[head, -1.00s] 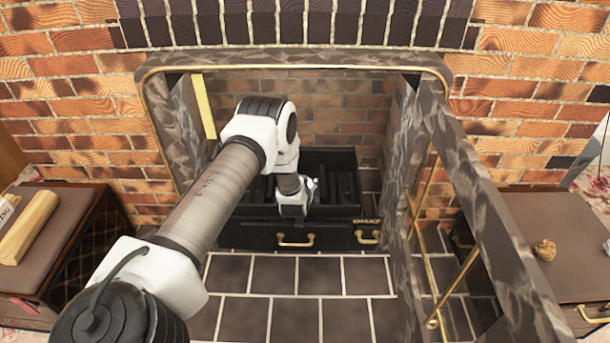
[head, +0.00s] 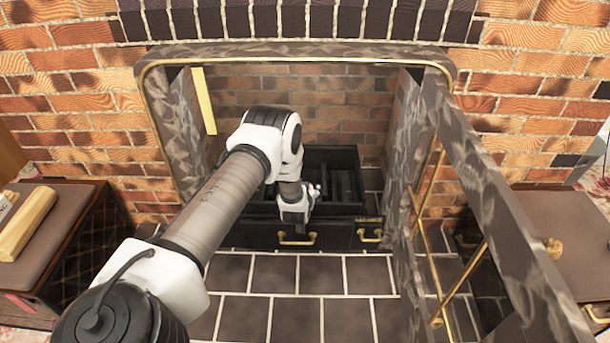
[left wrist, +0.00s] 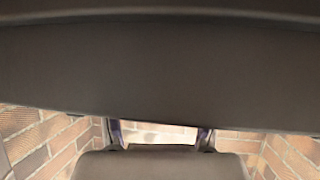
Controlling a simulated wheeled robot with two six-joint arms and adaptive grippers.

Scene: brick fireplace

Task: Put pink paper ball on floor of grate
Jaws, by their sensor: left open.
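The black grate (head: 335,155) stands inside the brick fireplace, with dark bars in it. My left arm reaches in, and my left gripper (head: 298,212) is at the grate's front edge, mostly hidden behind my wrist. In the left wrist view its two fingers (left wrist: 160,138) stand apart, with only pale brick visible between them. A small pale pinkish patch shows beside the wrist in the head view; I cannot tell whether it is the pink paper ball or part of my gripper. My right gripper is not in view.
An open marble-patterned fireplace door (head: 500,210) with brass bars stands right of the opening. A right table (head: 575,225) carries a tan crumpled ball (head: 553,248). A left table (head: 80,205) carries a log (head: 27,222). Dark tiles (head: 300,275) before the grate are clear.

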